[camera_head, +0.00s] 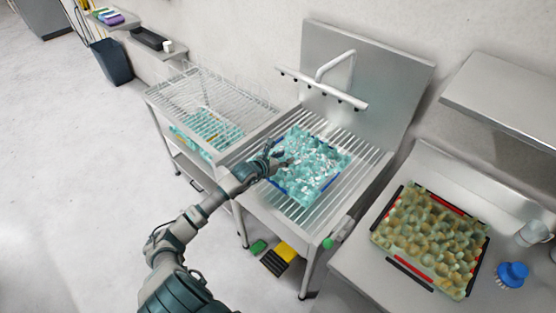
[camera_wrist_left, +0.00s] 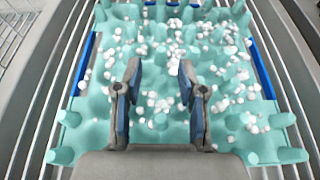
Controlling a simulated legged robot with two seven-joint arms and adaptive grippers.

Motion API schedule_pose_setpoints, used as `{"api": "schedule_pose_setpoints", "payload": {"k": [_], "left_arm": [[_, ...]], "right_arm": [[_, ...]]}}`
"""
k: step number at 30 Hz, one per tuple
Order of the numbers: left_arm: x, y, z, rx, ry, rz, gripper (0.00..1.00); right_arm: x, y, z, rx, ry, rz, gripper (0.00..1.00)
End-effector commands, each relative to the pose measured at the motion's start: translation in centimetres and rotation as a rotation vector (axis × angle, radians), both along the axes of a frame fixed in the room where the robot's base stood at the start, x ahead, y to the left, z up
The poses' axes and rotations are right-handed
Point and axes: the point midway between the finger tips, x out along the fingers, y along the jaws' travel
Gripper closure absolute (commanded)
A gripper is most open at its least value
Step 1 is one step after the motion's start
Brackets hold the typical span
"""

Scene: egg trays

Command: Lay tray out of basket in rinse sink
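A teal tray (camera_head: 312,165) with blue side edges lies flat on the metal slats of the rinse sink (camera_head: 357,168). Its knobs and many small white bits on it fill the left wrist view (camera_wrist_left: 150,35). My left gripper (camera_head: 284,161) is above the tray's left part. In the left wrist view its two fingers (camera_wrist_left: 159,70) stand apart with nothing between them; contact with the tray cannot be told. A wire basket (camera_head: 185,92) stands left of the sink, with another teal tray (camera_head: 212,130) at or under its wires. My right gripper is not in view.
A spray bar (camera_head: 322,88) spans the back of the sink. On the right counter are a dirty, brownish tray (camera_head: 385,238) with red and black edges and a blue brush (camera_head: 512,274). Yellow and black items (camera_head: 280,257) lie low beneath the sink.

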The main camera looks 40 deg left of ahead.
Motion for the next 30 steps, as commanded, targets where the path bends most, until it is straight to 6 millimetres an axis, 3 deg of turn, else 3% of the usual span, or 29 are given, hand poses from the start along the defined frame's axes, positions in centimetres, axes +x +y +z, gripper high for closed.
{"api": "schedule_pose_setpoints", "payload": {"k": [3, 9, 30], "left_arm": [[-2.1, 0.2, 0.7, 0.003, 0.003, -0.001, 0.60], [-3.9, 0.3, 1.5, 0.001, 0.003, 0.000, 0.60], [-4.1, 0.3, 1.7, 0.001, 0.001, 0.000, 0.60]], "right_arm": [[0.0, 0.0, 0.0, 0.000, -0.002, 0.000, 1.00], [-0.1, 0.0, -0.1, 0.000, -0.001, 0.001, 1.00], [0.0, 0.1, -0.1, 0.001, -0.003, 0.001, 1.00]]}}
